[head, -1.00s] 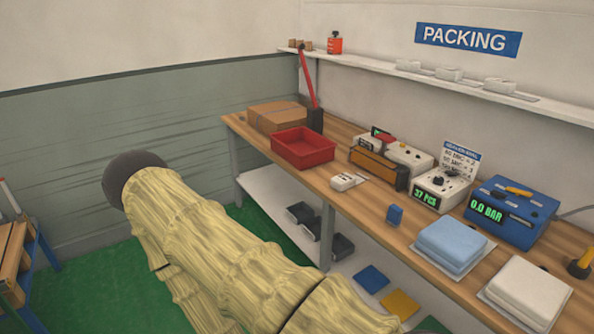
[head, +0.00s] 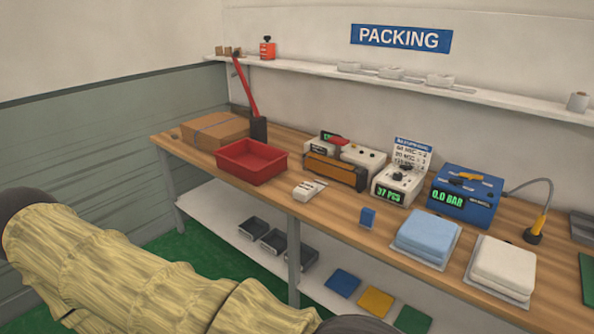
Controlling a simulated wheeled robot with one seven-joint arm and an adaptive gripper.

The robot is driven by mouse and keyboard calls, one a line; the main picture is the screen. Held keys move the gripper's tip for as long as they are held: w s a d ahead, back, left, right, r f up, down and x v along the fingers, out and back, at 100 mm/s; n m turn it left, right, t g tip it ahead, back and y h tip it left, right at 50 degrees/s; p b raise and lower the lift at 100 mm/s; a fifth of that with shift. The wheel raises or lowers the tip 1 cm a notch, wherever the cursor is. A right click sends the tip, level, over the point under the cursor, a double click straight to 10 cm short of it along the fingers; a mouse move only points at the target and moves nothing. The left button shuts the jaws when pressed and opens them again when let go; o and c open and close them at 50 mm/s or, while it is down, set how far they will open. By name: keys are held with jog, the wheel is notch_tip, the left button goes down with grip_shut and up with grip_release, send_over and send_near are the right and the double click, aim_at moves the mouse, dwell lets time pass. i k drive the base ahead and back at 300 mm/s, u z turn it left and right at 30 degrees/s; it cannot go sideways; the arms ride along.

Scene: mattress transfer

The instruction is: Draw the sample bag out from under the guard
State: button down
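A sealer-like machine stands on the wooden bench, with a long orange-brown bar (head: 336,171) along its front that may be the guard. Its white body (head: 362,160) is behind the bar. I cannot make out a sample bag under the bar at this size. A small white item (head: 306,189) lies on the bench just in front of the bar; I cannot tell what it is. My arm, in a pale yellow sleeve, crosses the lower left, well apart from the machine in the picture. My gripper is not in view.
The bench (head: 335,222) also holds a red tray (head: 251,163), a cardboard box (head: 214,130), a counter reading 37 PCS (head: 398,183), a blue pressure unit (head: 468,194), and blue (head: 427,236) and white (head: 503,263) folded stacks. A small blue block (head: 367,217) stands near the front edge.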

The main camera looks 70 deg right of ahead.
aim_at(306, 191)
jog(key=z, duration=0.35)
jog(key=i, duration=1.6)
jog(key=z, duration=1.45)
jog(key=i, duration=0.85)
jog(key=z, duration=0.95)
